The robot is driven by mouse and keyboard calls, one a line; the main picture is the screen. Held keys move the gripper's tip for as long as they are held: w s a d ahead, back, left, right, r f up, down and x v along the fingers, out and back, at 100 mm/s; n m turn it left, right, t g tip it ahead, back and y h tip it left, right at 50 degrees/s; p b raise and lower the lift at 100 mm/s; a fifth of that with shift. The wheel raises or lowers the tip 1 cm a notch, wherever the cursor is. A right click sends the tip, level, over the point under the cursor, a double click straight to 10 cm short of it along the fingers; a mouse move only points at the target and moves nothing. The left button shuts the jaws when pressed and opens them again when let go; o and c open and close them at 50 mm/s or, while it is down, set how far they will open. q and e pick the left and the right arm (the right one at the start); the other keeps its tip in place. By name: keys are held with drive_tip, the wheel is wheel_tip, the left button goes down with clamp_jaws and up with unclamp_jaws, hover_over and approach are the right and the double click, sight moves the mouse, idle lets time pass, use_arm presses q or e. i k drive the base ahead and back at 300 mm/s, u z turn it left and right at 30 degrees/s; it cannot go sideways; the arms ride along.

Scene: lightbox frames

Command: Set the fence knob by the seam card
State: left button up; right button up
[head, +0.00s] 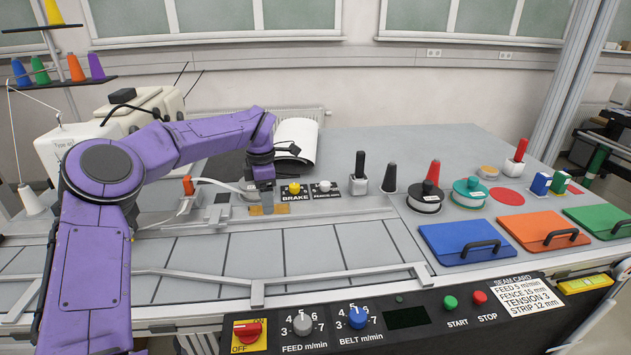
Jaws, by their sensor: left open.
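The seam card (517,294) is a white label on the right of the front panel. It reads FEED 5 m/min, FENCE 15 mm, TENSION 3, STRIP 12 mm. A white knob (324,187) stands on a small black plate behind the belt; its label ends in mm but is too small to read surely. A yellow knob (294,188) labelled BRAKE is just left of it. My left gripper (268,209) points down, open, left of both knobs, with nothing seen between its fingers. No readable FENCE label shows on a knob. My right gripper is out of view.
The front panel has a red switch (248,332), a grey FEED knob (303,323), a blue BELT knob (358,317) and START and STOP buttons. Spools and blue, orange and green lids fill the right.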

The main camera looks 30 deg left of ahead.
sight(325, 187)
drive_tip(key=i, duration=0.95)
